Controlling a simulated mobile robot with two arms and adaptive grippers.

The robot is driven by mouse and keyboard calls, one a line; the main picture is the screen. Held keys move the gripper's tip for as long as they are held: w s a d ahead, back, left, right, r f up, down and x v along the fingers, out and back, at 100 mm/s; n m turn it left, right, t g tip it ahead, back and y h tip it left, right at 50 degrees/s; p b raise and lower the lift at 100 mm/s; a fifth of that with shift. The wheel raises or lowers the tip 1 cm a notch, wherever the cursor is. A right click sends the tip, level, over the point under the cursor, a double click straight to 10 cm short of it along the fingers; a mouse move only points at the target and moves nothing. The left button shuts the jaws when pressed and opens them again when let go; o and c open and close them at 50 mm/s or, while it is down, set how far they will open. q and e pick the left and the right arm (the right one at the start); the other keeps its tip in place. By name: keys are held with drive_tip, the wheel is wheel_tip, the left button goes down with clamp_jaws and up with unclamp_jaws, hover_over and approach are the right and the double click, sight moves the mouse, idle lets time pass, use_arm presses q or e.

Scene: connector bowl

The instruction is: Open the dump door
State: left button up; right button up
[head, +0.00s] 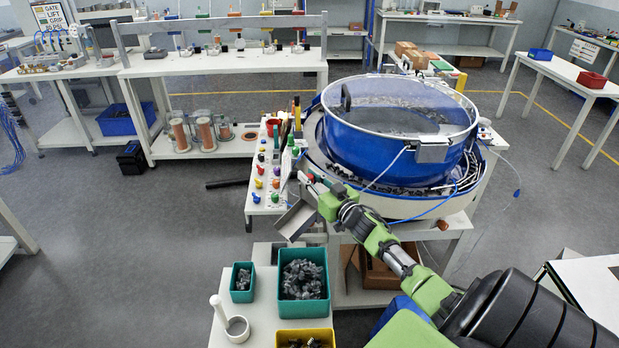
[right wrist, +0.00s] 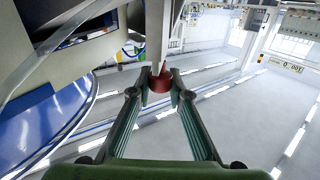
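The large blue bowl (head: 390,150) with a clear lid stands on a round white base at the centre right of the head view. A narrow light plate (head: 287,168), possibly the dump door, stands upright left of the bowl. A grey metal chute (head: 295,220) slopes down below it. My right gripper (head: 306,178) is at this plate, beside the bowl's left side. In the right wrist view my right gripper (right wrist: 161,84) has its fingertips on both sides of a red knob (right wrist: 159,82) and appears shut on it. A pale bar (right wrist: 158,35) reaches down to the knob. My left gripper is out of view.
Below the chute, a green bin of grey parts (head: 302,282), a smaller green bin (head: 243,280), a yellow bin (head: 305,340) and a white cup-like part (head: 237,329) sit on a low table. Coloured knobs (head: 262,180) crowd the panel left of the gripper.

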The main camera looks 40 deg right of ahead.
drive_tip(key=o, duration=0.4)
drive_tip(key=shift+s+a+f, duration=0.1)
drive_tip(key=shift+s+a, duration=0.05)
drive_tip(key=shift+s, duration=0.5)
drive_tip(key=shift+s+a, duration=0.2)
drive_tip(key=shift+s, duration=1.35)
drive_tip(key=shift+s+a, duration=0.2)
drive_tip(key=shift+s, duration=1.35)
